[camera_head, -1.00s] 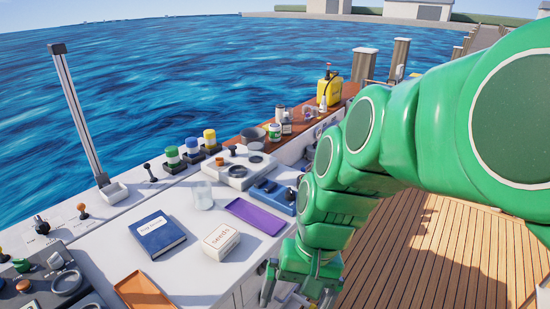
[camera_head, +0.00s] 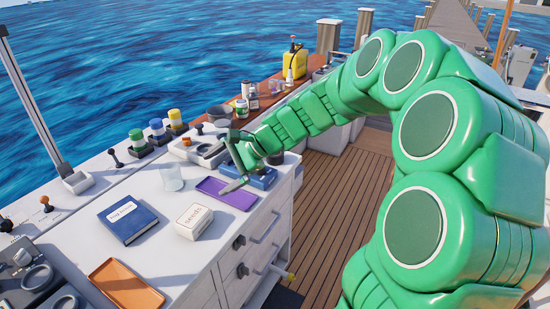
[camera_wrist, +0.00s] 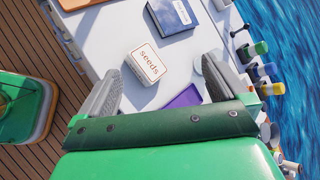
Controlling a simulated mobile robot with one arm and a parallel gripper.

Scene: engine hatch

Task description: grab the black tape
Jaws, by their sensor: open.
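I cannot pick out the black tape with certainty. A grey panel with dark ring shapes (camera_head: 205,148) sits at the back of the white counter in the head view, partly hidden behind my gripper. My gripper (camera_head: 230,168) is open and empty, its fingers apart above the counter near the purple tray (camera_head: 228,194) and the blue box (camera_head: 262,178). In the wrist view my gripper (camera_wrist: 162,80) is open, with the seeds box (camera_wrist: 146,65) visible beyond and between the fingers.
A blue book (camera_head: 128,219), a clear glass (camera_head: 171,178) and an orange tray (camera_head: 126,286) are on the counter. Jars with green, blue and yellow bands line the back edge. A yellow canister (camera_head: 294,62) stands on the wooden ledge. Drawer handles project from the counter front.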

